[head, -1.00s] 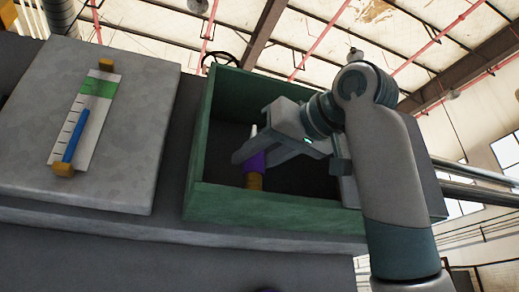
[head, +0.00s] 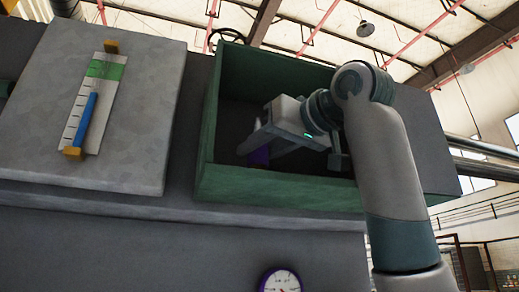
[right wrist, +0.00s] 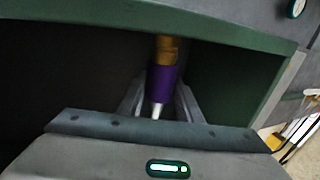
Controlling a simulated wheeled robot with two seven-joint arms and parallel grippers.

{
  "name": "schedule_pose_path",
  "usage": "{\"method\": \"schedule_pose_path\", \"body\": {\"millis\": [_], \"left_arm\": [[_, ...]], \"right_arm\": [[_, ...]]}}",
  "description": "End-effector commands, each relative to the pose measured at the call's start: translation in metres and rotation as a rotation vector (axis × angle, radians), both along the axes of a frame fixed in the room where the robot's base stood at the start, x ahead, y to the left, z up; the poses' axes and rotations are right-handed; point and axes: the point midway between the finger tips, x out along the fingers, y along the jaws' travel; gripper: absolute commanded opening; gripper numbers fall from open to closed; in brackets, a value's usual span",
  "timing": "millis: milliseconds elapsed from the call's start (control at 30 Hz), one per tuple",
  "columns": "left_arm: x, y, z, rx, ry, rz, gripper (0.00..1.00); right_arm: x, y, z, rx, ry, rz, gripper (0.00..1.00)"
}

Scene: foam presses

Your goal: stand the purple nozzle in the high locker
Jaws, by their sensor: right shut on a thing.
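The purple nozzle (head: 259,155) has a purple body, a brass end and a pale tip; in the right wrist view (right wrist: 162,78) the brass end is at the top and the pale tip points down the picture. My right gripper (head: 256,148) is shut on it, inside the open green locker (head: 280,192). The locker's front wall hides the nozzle's lower end in the head view, so I cannot tell whether it touches the floor. The green rim also shows in the right wrist view (right wrist: 200,22). My left gripper is not in view.
Left of the locker, a grey panel (head: 140,150) carries a white-green scale with a blue bar (head: 84,119). A round gauge (head: 281,281) is below the locker. The locker's walls stand close around my right gripper; its interior is dark.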

Motion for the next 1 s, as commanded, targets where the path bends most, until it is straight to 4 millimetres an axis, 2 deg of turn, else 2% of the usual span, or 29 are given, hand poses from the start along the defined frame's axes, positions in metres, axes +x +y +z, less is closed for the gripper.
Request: {"method": "schedule_pose_path", "body": {"millis": [67, 100, 167, 200, 667, 867, 1000], "left_arm": [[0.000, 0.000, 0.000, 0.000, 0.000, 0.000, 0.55], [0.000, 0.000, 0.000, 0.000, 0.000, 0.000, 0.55], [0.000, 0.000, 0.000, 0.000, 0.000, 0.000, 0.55], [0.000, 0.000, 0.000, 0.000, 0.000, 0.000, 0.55], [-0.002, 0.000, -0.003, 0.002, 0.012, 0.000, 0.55], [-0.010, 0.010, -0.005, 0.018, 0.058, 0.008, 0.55], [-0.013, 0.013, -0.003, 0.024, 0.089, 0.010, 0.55]], "right_arm": [[0.000, 0.000, 0.001, 0.001, -0.002, 0.000, 0.02], [0.000, 0.000, 0.001, 0.001, -0.002, 0.000, 0.37], [0.000, 0.000, 0.001, 0.001, -0.002, 0.000, 0.51], [0.000, 0.000, 0.001, 0.001, -0.001, 0.000, 0.54], [-0.005, -0.004, 0.000, 0.001, -0.001, 0.000, 0.54], [-0.024, -0.018, -0.001, 0.002, -0.004, -0.001, 0.54], [-0.043, -0.032, -0.001, 0.001, -0.004, -0.002, 0.54]]}}
